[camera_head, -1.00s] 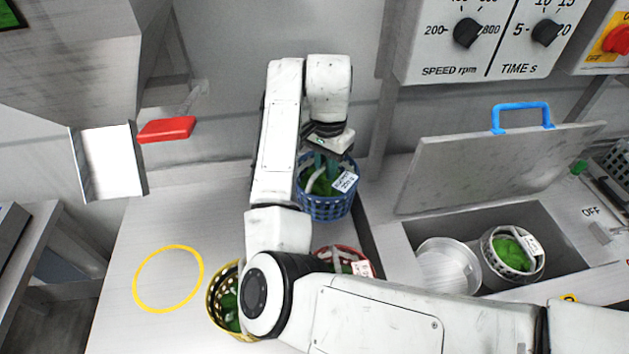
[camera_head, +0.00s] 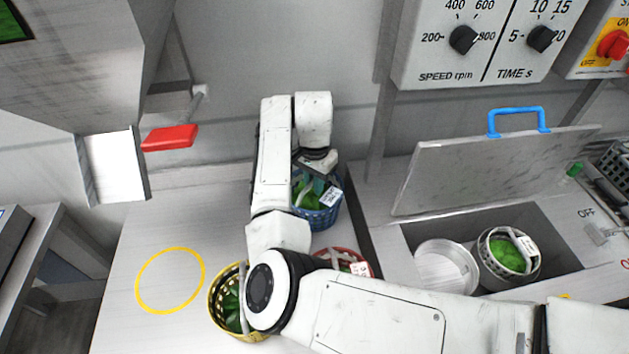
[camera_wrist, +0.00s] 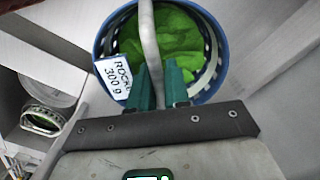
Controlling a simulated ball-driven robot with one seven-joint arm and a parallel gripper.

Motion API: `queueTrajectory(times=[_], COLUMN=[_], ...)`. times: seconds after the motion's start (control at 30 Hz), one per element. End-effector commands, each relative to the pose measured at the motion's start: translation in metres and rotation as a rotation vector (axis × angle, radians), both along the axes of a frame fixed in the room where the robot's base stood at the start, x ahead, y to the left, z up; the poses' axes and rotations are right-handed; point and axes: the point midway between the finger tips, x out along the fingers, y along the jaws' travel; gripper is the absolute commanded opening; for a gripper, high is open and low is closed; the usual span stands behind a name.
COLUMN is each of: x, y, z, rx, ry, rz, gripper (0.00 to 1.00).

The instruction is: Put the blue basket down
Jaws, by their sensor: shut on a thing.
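The blue basket (camera_head: 319,213) holds green leaves and carries a white label. It is at the back of the grey table, partly behind my arm. In the wrist view the blue basket (camera_wrist: 103,38) is upright below my gripper, and its label reads ROCK and 300 g. My gripper (camera_wrist: 162,75) has green fingers shut on the basket's pale handle (camera_wrist: 149,40). In the head view my gripper (camera_head: 312,172) is just above the leaves. Whether the basket's base touches the table is hard to tell.
A red basket (camera_head: 367,258) and a yellow basket (camera_head: 214,303) stand in front, partly hidden by my arm. A yellow ring (camera_head: 141,292) marks bare table at left. An open basin at right holds a white basket (camera_head: 487,262) and an empty container (camera_head: 424,283), beside a raised lid (camera_head: 480,170).

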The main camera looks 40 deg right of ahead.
Motion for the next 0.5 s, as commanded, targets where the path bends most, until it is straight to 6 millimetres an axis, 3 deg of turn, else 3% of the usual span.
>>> queueTrajectory(times=[0.07,0.1,0.33,0.5], x=[0.0001,-0.0002,-0.0003,-0.0003], y=[-0.0003,-0.0001,-0.0003,-0.0002], z=[-0.0016,-0.0020,-0.0018,-0.0017], rx=[-0.001,0.000,0.000,0.000], ry=[0.000,0.000,0.000,0.001], rz=[0.000,0.000,0.000,0.000], gripper=[0.00,0.19,0.41,0.42])
